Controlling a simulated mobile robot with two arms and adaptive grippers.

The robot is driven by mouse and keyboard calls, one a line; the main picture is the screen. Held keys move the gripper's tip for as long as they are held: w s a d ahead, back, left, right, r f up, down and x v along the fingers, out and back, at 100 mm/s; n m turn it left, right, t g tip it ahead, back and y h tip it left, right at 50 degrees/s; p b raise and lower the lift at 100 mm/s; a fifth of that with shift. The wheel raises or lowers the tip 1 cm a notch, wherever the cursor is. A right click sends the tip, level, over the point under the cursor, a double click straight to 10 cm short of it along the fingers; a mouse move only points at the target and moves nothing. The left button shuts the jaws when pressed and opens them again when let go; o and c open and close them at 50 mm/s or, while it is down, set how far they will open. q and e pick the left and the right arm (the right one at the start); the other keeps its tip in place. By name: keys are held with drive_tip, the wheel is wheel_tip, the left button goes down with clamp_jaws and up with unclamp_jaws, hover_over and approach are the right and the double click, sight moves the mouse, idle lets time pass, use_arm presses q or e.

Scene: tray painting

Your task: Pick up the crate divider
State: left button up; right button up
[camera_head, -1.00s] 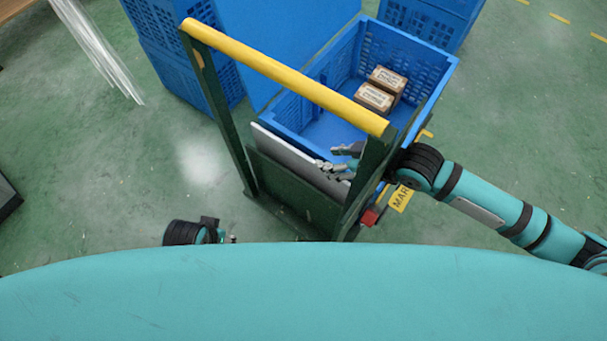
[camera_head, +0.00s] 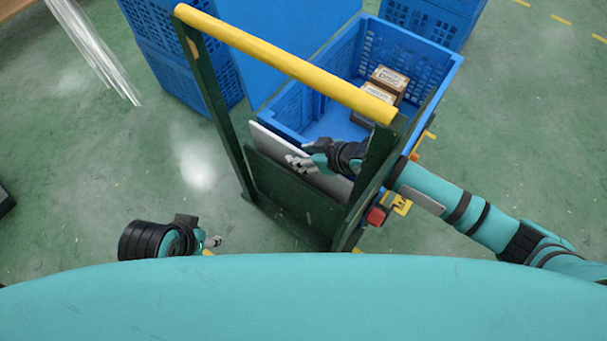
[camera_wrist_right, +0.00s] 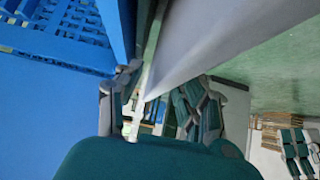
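The crate divider appears to be the thin pale grey panel (camera_head: 268,138) standing on edge between the cart's handle frame and the blue crate. My right gripper (camera_head: 303,163) is at its top edge, towards its right end. In the right wrist view the panel (camera_wrist_right: 205,45) runs in between the two spread fingers of the right gripper (camera_wrist_right: 155,95). Gaps show beside the panel, so the fingers look open around it; contact is hard to judge. My left gripper (camera_head: 212,241) is low at the left, away from the panel, too small to read.
The blue crate (camera_head: 440,95) holds small brown boxes (camera_head: 388,80). The cart's yellow handle bar (camera_head: 285,62) and dark green posts (camera_head: 215,105) stand before the panel. More blue crates (camera_head: 180,60) stand behind.

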clamp_jaws()
idle(0.3)
drive_tip(key=shift+r, duration=0.1)
